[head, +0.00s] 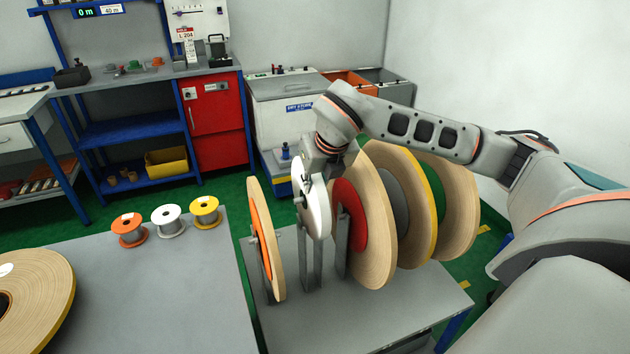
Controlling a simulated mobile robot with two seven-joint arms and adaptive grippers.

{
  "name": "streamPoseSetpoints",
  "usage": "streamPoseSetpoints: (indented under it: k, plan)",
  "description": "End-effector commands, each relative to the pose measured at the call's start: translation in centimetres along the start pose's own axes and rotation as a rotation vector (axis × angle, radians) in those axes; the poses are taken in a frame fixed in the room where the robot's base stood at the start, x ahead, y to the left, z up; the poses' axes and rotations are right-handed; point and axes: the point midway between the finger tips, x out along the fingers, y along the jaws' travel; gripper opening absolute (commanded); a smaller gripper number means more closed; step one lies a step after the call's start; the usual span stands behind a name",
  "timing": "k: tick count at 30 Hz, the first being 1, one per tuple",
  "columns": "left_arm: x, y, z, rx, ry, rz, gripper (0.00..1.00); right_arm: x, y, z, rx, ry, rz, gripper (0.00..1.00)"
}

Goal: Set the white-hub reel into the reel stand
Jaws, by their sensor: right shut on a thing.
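The white-hub reel (319,213) shows as a narrow white disc, upright and nearly edge-on, smaller than the reels beside it. My right gripper (304,190) reaches down from above and is shut on it near its upper part. The reel stand (311,268) has grey upright posts on a grey table. The white-hub reel is at the posts between the orange-hub reel (264,240) and the red-hub reel (351,213). I cannot tell whether it rests in the posts or hangs just above them. My left gripper is not in view.
Beyond the red-hub reel are grey-hub (397,205) and green-hub (434,195) reels, closely spaced. The left table (150,290) holds small orange, white and yellow spools (206,210) and a large flat roll (45,300). A workbench and cabinets line the back.

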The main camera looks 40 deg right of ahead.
Motion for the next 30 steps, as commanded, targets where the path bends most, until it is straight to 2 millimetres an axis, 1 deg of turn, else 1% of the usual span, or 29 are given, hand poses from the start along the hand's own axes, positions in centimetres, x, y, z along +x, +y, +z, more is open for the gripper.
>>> streamPoseSetpoints:
  k: [10,30]
  plan:
    - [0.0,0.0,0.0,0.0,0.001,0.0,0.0,0.0,0.0,0.1,0.0,-0.005,0.001,0.0]
    - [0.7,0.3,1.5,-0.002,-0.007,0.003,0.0,2.0,0.0,-1.0,0.0,-0.004,0.001,0.0]
